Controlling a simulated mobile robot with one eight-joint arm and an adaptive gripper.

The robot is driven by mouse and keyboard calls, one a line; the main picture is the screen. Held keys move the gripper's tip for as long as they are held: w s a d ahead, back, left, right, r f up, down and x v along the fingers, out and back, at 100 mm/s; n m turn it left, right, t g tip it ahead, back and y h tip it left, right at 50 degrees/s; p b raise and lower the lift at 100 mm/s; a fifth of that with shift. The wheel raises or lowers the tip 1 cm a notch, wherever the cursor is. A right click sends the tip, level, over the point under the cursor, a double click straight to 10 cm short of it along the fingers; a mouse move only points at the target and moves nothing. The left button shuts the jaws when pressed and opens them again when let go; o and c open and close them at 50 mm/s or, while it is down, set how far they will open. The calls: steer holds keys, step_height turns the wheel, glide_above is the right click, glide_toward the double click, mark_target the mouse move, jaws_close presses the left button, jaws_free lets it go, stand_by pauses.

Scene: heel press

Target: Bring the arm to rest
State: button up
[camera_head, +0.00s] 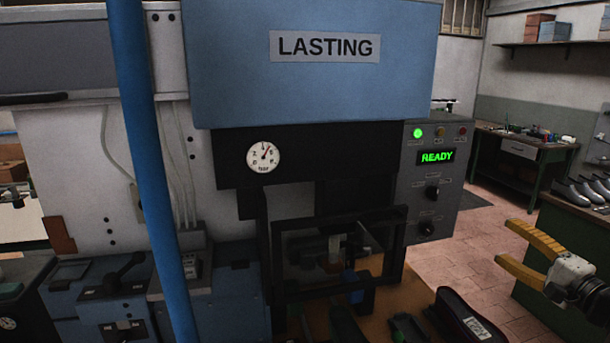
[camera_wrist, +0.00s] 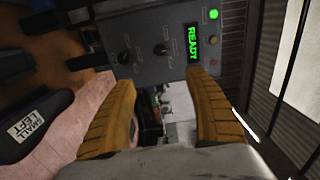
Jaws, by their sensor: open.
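My gripper (camera_head: 517,252) is at the right of the head view, its two yellow fingers spread apart and pointing left. Nothing is between them. It is to the right of the lasting press (camera_head: 310,60), apart from it, in front of the tiled floor. In the wrist view, both fingers of my gripper (camera_wrist: 165,105) show with a gap between them. The press's control panel (camera_head: 432,180) has a lit green lamp and a green READY display; it also shows in the wrist view (camera_wrist: 150,45).
A dark shoe-shaped piece with a white label (camera_head: 462,318) lies on the brown work surface at the bottom; its label reads SMALL LEFT in the wrist view (camera_wrist: 27,130). A blue post (camera_head: 150,150) stands at left. A green bench with shoes (camera_head: 580,225) is at right.

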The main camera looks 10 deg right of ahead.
steer(key=s+a+f+n+g+y+b, duration=0.1)
steer(key=a+f+n+g+b, duration=0.4)
steer(key=a, duration=0.7)
steer(key=s+a+f+n+g+y+b, duration=0.1)
steer(key=a+f+n+g, duration=0.15)
steer(key=a+f, duration=0.7)
steer(key=s+a+f+n+g+h+b, duration=0.1)
steer(key=s+a+f+n+h+b, duration=0.1)
steer(key=s, duration=0.5)
steer(key=s+a+f+n+g+h+b, duration=0.2)
steer(key=s+a+f+n, duration=0.3)
steer(key=s+a+n, duration=0.2)
steer(key=shift+s+a+h, duration=0.2)
steer(key=shift+a+h, duration=0.1)
steer(key=shift+a, duration=0.5)
